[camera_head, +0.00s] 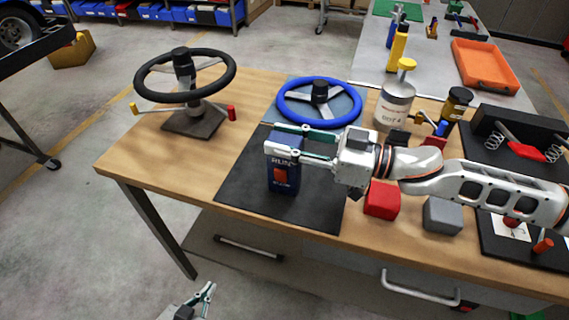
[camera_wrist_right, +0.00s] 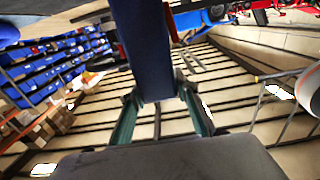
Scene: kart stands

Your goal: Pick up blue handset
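The blue handset (camera_head: 284,178), marked RUN and with a red button, stands upright on the black mat (camera_head: 240,188). My right gripper (camera_head: 272,138) reaches in from the right at the handset's upper part, one finger on its far side and one on its near side. In the right wrist view the handset (camera_wrist_right: 148,50) hangs down the picture between the two open fingers (camera_wrist_right: 157,92). Whether the pads touch it is unclear. The near finger hides part of its top. My left gripper (camera_head: 208,297) is low at the bottom edge, away from the table, and looks open and empty.
A blue steering wheel (camera_head: 292,103) lies just behind the handset; a black wheel on a stand (camera_head: 190,124) is at left. Red (camera_head: 381,201) and grey (camera_head: 442,215) blocks sit under my right arm. The table's front left is clear.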

